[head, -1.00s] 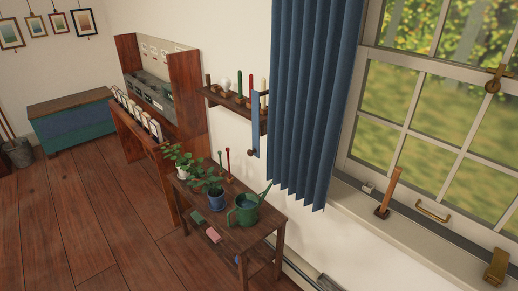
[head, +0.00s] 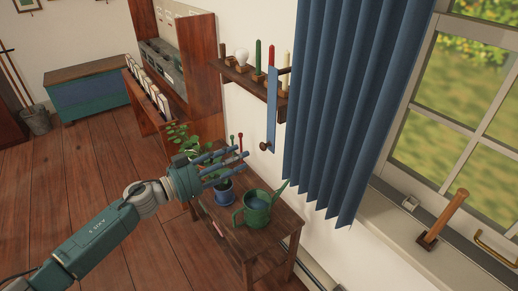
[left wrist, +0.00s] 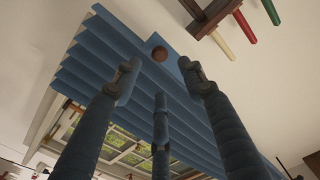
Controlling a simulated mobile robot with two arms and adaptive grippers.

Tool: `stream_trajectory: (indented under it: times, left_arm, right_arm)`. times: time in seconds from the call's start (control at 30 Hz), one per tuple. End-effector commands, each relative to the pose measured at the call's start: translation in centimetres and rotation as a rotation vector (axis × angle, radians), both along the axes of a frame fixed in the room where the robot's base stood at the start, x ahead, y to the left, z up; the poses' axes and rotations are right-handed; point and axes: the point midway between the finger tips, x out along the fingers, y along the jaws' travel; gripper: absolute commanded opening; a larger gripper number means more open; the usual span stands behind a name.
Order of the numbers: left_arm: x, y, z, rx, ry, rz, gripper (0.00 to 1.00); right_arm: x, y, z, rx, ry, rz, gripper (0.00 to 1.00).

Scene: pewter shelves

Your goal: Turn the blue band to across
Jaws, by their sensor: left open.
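The blue band (head: 271,112) is a flat strip that stands upright beside the blue curtain (head: 345,100), in front of the right end of the wall shelf. A round brown knob (head: 264,146) is near its lower end. The knob also shows in the left wrist view (left wrist: 159,53), between the fingers and the wall, with the pleated curtain (left wrist: 90,62) beside it. My left gripper (head: 238,161) is open and empty, left of and below the band, apart from it in the head view. Fingers partly hide what is behind them in the left wrist view. My right gripper is not in view.
The wall shelf (head: 240,77) holds candles and a bulb. Below stands a small table (head: 285,222) with a green watering can (head: 256,211) and potted plants, close under my left arm. The window sill (head: 400,216) is at right.

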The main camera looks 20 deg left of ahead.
Motion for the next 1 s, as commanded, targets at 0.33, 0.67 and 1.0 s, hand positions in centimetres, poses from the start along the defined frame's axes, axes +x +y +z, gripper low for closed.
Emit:
stream_trajectory:
  times: [0.33,0.67,1.0]
  left_arm:
    - [4.9,-3.7,-0.1,-0.002,-0.002,0.002,0.41]
    - [6.0,-4.5,0.0,-0.001,0.001,0.003,0.41]
    - [5.9,-4.5,-0.1,-0.001,0.001,0.003,0.0]
  right_arm:
    - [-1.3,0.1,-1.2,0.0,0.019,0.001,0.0]
    - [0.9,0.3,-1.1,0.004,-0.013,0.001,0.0]
    - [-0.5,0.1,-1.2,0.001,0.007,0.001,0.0]
